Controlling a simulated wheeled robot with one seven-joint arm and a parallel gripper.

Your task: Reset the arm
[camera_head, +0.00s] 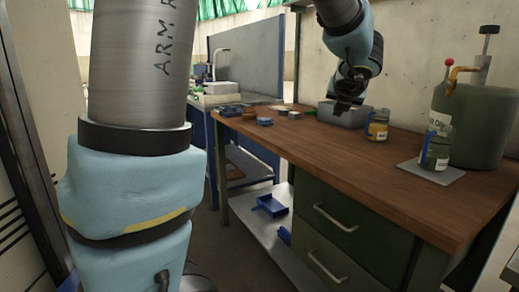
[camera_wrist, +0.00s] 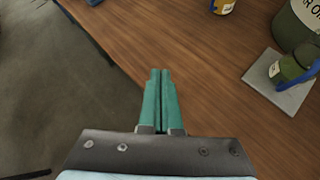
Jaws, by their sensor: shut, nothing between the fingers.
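My gripper (camera_wrist: 160,73) shows in the wrist view with its two green fingers side by side and shut, nothing between them. It is above the wooden workbench top (camera_wrist: 205,75), close to the bench's edge. In the head view my arm hangs over the back of the bench, with its dark end (camera_head: 346,103) in front of a grey tray; the fingers are too small to make out there.
A large green drum (camera_head: 480,125) with a tap stands at the bench's right. A green jar (camera_head: 436,152) sits on a grey plate (camera_head: 430,171), and a yellow-labelled jar (camera_head: 377,126) stands near the grey tray (camera_head: 350,117). Small blue parts (camera_head: 233,109) lie at the left end. The front middle is clear.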

